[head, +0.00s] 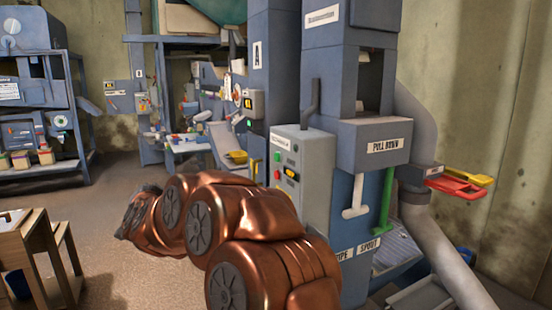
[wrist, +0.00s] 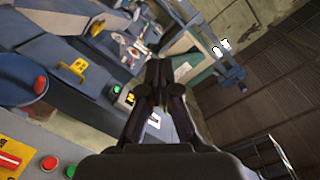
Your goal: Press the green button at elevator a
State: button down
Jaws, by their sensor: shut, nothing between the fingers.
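A blue column (head: 271,75) carries a sign with the letter A (head: 257,55). In front of it stands a light grey control box (head: 314,165) with small green, red and yellow controls; a green button (head: 277,156) shows on its face. My gripper (wrist: 158,66) is shut and empty in the wrist view, apart from any button. There, a green button (wrist: 71,170) and a red button (wrist: 49,163) lie at lower left, and a small green light or button (wrist: 117,89) shows beyond the fingers. I cannot tell which belongs to elevator A.
My copper arm covers the middle of the head view. A grey housing marked PULL DOWN (head: 374,134), red and yellow trays (head: 458,187) and a bent pipe (head: 440,240) stand at right. A wooden stand (head: 30,250) is at lower left. Open floor (head: 110,200) lies at left.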

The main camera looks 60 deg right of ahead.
aim_at(277, 158)
jog(key=s+d+r+m+g+h, duration=0.1)
jog(key=s+d+m+g+h, duration=0.4)
jog(key=d, duration=0.6)
jog(key=s+d+r+m+g+h, duration=0.2)
jog(key=s+d+m+g+h, duration=0.3)
jog(key=s+d, duration=0.4)
jog(key=shift+s+d+r+m+h, duration=0.3)
jog(key=shift+d+m, duration=0.5)
jog(key=shift+d, duration=0.25)
jog(key=shift+f, duration=0.1)
jog(key=s+d+b, duration=0.2)
jog(key=s+d, duration=0.2)
jog(key=d, duration=0.3)
jog(key=shift+s+d, duration=0.15)
jog(key=shift+s, duration=0.25)
jog(key=shift+d, duration=0.1)
jog(key=shift+s+d+b, duration=0.2)
jog(key=shift+d+b, duration=0.05)
jog(key=shift+b, duration=0.15)
